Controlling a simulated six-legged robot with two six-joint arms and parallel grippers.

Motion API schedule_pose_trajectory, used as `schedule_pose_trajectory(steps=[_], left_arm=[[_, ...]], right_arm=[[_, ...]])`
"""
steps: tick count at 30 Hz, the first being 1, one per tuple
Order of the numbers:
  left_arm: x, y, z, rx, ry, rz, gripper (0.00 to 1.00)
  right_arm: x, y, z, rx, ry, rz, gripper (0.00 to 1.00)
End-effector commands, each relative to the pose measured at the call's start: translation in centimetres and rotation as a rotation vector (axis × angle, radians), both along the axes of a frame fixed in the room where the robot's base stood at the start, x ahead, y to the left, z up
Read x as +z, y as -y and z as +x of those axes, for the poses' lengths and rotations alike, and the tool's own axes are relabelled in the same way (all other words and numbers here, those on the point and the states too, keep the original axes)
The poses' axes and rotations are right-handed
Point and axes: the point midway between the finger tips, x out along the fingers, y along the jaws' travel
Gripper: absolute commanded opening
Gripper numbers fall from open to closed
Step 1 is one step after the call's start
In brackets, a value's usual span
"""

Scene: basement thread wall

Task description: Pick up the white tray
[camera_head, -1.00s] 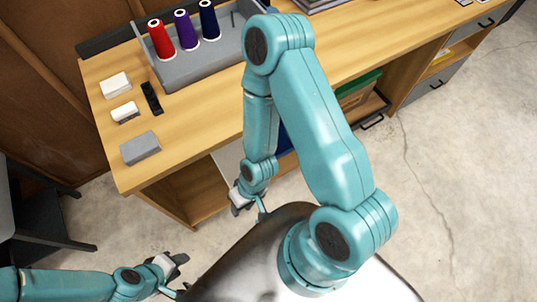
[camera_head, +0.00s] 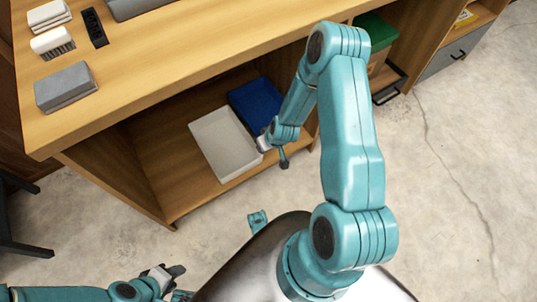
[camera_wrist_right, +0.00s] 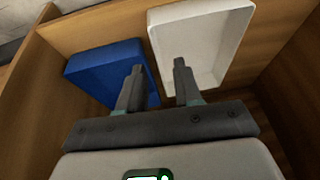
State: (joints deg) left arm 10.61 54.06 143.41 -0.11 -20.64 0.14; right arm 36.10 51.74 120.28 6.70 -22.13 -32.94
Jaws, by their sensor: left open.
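The white tray (camera_head: 226,143) is a shallow rectangular tray on the lower shelf of the wooden bench. It also shows in the right wrist view (camera_wrist_right: 228,43), upper right of the fingers. My right gripper (camera_head: 272,147) is at the tray's right edge. In the right wrist view its fingers (camera_wrist_right: 158,70) are apart with nothing between them; the right one overlaps the white tray and the left one overlaps the blue tray. I cannot tell whether they touch. My left gripper (camera_head: 170,275) is open and empty over the floor at lower left.
A blue tray (camera_head: 256,106) lies beside the white one, also in the right wrist view (camera_wrist_right: 110,70). The bench top (camera_head: 180,75) overhangs the shelf and holds a grey block (camera_head: 66,87) and white brushes. A green-lidded box (camera_head: 376,32) stands to the right. Floor in front is clear.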

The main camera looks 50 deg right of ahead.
Motion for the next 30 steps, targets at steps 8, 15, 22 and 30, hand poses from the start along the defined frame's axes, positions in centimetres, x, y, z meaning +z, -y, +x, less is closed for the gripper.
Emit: schedule_pose_trajectory(steps=[8, 15, 22, 30], left_arm=[[-1.3, 0.0, 0.1, 0.002, 0.002, 0.0, 0.43], [-1.3, 0.0, 0.1, 0.002, 0.002, 0.0, 0.43], [-2.7, -0.3, 0.3, 0.01, 0.006, 0.002, 0.43], [-4.9, -0.7, 0.7, 0.028, 0.014, 0.005, 0.43]], right_arm=[[-1.3, 1.6, 0.2, -0.007, 0.009, -0.027, 0.34], [-1.5, 1.6, 0.2, -0.007, 0.008, -0.025, 0.34], [-4.4, 1.6, 1.2, -0.006, 0.007, -0.024, 0.34], [-9.5, 1.8, 3.3, -0.006, 0.008, -0.024, 0.34]])
